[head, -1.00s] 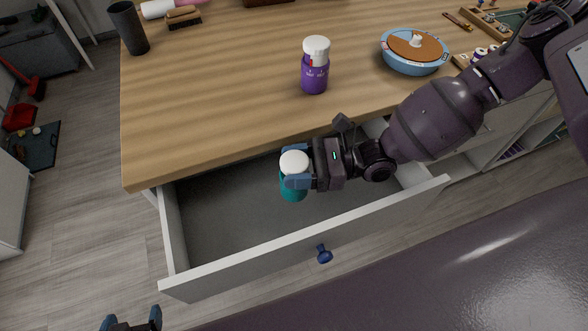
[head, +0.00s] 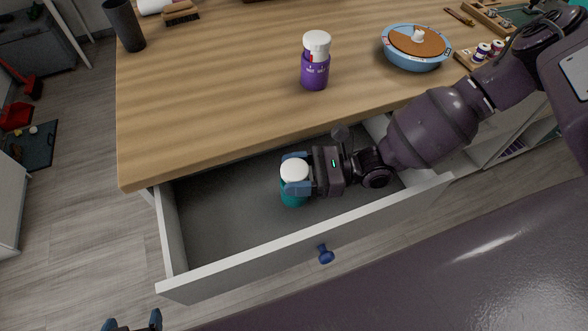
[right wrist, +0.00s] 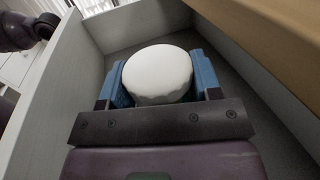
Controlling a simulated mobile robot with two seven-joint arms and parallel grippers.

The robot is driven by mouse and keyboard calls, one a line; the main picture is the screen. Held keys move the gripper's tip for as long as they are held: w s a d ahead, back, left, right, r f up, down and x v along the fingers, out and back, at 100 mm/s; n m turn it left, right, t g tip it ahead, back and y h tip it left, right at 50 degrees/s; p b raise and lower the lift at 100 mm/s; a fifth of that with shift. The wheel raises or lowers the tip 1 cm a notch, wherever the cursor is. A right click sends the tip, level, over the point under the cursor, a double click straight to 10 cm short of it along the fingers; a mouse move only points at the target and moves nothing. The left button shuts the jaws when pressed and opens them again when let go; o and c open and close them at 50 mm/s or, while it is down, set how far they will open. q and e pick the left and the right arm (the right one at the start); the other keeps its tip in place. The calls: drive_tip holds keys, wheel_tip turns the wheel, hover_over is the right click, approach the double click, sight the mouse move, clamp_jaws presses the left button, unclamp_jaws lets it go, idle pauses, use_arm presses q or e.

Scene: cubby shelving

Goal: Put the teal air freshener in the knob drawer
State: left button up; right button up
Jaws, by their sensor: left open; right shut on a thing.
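The teal air freshener (head: 293,199) has a white cap and is upright inside the open drawer. My right gripper (head: 296,178) is shut on it from the right, with blue fingers on both sides near the cap. In the right wrist view the white cap (right wrist: 158,74) sits between the fingers, and the teal body is hidden below it. I cannot tell whether its base touches the drawer floor. The knob drawer (head: 230,262) is pulled out, with a blue knob (head: 325,254) on its front. My left gripper (head: 133,322) is open and empty at the bottom left, partly cut off.
The wooden counter (head: 220,90) lies behind the drawer. On it stand a purple bottle with a white cap (head: 315,65), a blue bowl (head: 410,58), a dark cup (head: 124,25) and a brush (head: 181,14). The drawer is otherwise empty, with free floor to the left.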

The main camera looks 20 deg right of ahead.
drive_tip(key=o, duration=1.3)
drive_tip(key=shift+c, duration=0.2)
drive_tip(key=shift+r+p, duration=0.3)
drive_tip(key=shift+r, duration=0.25)
drive_tip(key=shift+d+r, duration=0.1)
drive_tip(key=shift+r, duration=0.25)
drive_tip(key=b+v, duration=0.2)
drive_tip(key=v, duration=0.5)
drive_tip(key=shift+f, duration=0.25)
drive_tip(key=shift+d, duration=0.1)
